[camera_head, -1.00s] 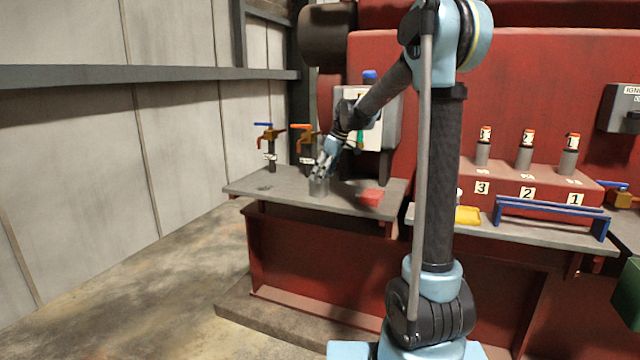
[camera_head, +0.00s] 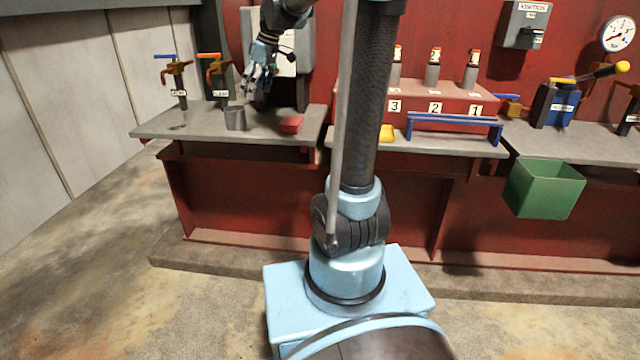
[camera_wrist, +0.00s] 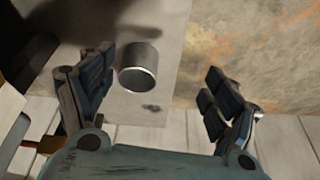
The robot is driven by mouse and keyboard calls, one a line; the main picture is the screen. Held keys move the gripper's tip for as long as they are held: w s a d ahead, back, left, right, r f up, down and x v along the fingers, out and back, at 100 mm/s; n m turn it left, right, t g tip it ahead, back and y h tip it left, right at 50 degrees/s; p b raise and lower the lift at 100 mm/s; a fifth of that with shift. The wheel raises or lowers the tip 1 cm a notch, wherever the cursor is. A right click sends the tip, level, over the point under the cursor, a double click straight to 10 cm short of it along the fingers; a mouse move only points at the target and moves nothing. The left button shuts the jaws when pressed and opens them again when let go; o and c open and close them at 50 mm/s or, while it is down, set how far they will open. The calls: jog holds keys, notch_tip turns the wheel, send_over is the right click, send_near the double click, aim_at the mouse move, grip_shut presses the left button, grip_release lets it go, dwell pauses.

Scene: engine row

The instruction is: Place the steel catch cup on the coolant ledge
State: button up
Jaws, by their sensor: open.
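The steel catch cup (camera_head: 235,119) stands upright on the left grey ledge (camera_head: 160,130), near its front edge. In the wrist view the cup (camera_wrist: 139,70) shows between the spread fingers, closer to the left one, and is apart from both. My gripper (camera_head: 255,90) is open and empty, above and slightly right of the cup in the head view. The gripper's fingers also show wide apart in the wrist view (camera_wrist: 158,95). I see no label naming the coolant ledge.
Two valves with a blue handle (camera_head: 166,57) and an orange handle (camera_head: 209,56) stand behind the cup. A red block (camera_head: 290,124) lies right of it. A blue rail (camera_head: 455,119) and a yellow item (camera_head: 387,133) are further right. A green bin (camera_head: 545,190) hangs at the right.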

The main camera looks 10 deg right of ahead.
jog(key=s+d+f+m+h, duration=0.1)
jog(key=s+d+f+m, duration=0.3)
jog(key=s+f, duration=0.3)
jog(key=s+d+f+m+h, duration=0.1)
jog(key=s+d+f+m, duration=0.3)
jog(key=s, duration=1.1)
jog(key=s+d+f+m+h, duration=0.1)
jog(key=s+d+f+m, duration=0.2)
jog(key=s+d+f, duration=0.5)
jog(key=s+f, duration=0.2)
jog(key=s, duration=0.1)
jog(key=shift+s+f+m+t+h, duration=0.2)
jog(key=shift+m+t+h, duration=0.1)
jog(key=shift+m, duration=0.1)
jog(key=shift+w+f, duration=0.2)
jog(key=shift+w, duration=0.3)
